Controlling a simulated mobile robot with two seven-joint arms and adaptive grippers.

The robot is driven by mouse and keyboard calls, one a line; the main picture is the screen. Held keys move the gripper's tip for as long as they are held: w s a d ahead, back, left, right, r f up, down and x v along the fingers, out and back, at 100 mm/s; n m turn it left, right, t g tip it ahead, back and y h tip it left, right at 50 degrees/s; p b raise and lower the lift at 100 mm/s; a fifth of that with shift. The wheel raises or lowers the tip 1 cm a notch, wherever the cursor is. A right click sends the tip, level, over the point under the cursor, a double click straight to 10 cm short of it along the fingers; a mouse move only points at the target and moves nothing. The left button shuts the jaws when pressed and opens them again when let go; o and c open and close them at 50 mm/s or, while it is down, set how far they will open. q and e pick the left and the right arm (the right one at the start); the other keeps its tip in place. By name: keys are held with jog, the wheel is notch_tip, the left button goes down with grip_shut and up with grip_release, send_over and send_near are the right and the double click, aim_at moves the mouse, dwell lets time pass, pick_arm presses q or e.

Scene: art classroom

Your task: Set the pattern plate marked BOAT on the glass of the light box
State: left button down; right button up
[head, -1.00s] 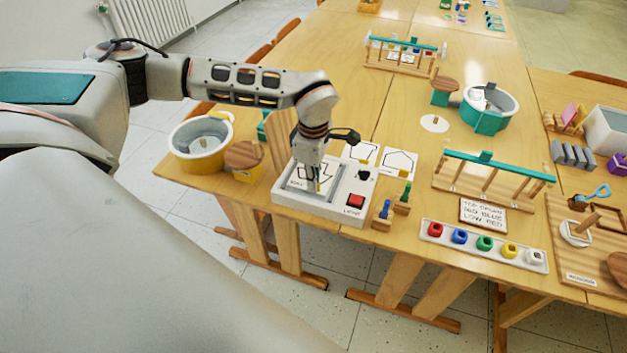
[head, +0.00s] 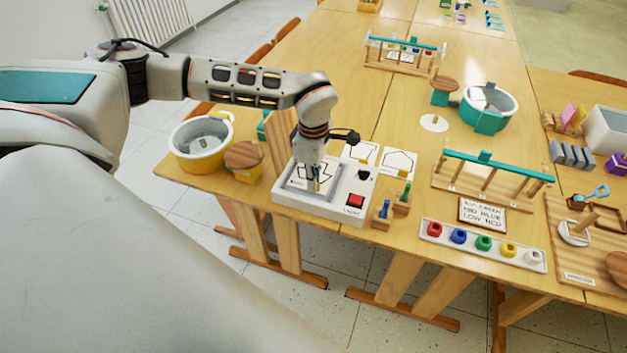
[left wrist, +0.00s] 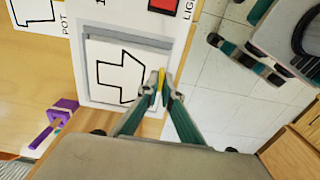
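The light box (head: 340,214) is a white case with a red switch (head: 355,200) at the front left of the table. A white pattern plate (head: 302,181) with a black arrow-like outline lies within its window frame; its label is too blurred to read now. In the left wrist view the plate (left wrist: 112,75) looks flat inside the grey rim; I cannot tell whether it fully touches the glass. My left gripper (head: 316,187) is shut on the plate's yellow tab (left wrist: 161,78) at one edge. My right gripper (left wrist: 236,28) shows only in the left wrist view, open and empty above the floor.
Two more outlined plates (head: 399,162) lie behind the light box.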

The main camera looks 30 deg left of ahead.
pick_arm(q)
jog(key=shift+f, duration=0.6)
dwell(0.3)
dwell(0.4)
jog(key=c, duration=2.2)
grip_release()
jog(key=shift+r, duration=0.1)
notch_tip(320, 180, up, 12)
jog(key=shift+f, duration=0.1)
